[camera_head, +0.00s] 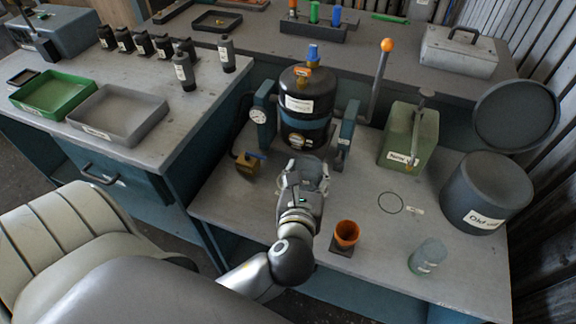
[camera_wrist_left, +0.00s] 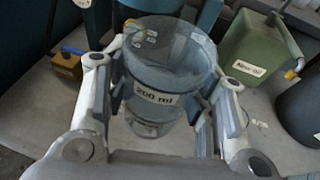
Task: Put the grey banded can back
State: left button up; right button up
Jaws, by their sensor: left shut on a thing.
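My left gripper (camera_head: 306,182) is shut on a clear beaker labelled 200 ml, which fills the middle of the left wrist view (camera_wrist_left: 160,75). The gripper's fingers (camera_wrist_left: 158,110) lie on either side of the beaker. It is in front of the black tank on the bench. Small dark cans with pale labels stand on the left counter: several in a row (camera_head: 142,45) and two greyer ones nearer, one (camera_head: 184,72) and another (camera_head: 227,54). Their bands are too small to tell apart. My right gripper is not in view.
The black tank (camera_head: 304,106) stands behind the gripper. A green New oil can (camera_head: 394,140), a dark Old oil drum (camera_head: 485,190), an orange cup (camera_head: 346,234) and a translucent cup (camera_head: 428,257) are to the right. A drawn circle (camera_head: 390,203) marks bare bench. Green (camera_head: 20,105) and grey (camera_head: 75,122) trays lie left.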

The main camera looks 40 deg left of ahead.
pick_arm(q)
jog(key=shift+a+f, duration=0.1)
jog(key=shift+f, duration=0.6)
jog(key=shift+w+a+f, duration=0.2)
jog(key=w+a+f+b, duration=0.1)
jog(key=w+a+f, duration=0.3)
jog(key=a, duration=0.1)
jog(key=w+a+f+b, duration=0.1)
jog(key=w+a+f, duration=0.3)
jog(key=f, duration=0.1)
jog(key=shift+w+a+f, duration=0.15)
jog(key=shift+w+a, duration=0.25)
jog(key=shift+w+a+f+b, duration=0.15)
jog(key=shift+f+b, duration=0.25)
jog(key=shift+f, duration=1.3)
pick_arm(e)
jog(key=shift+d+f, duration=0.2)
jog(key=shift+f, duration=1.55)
pick_arm(q)
jog(key=shift+f, duration=0.15)
jog(key=o, duration=1.1)
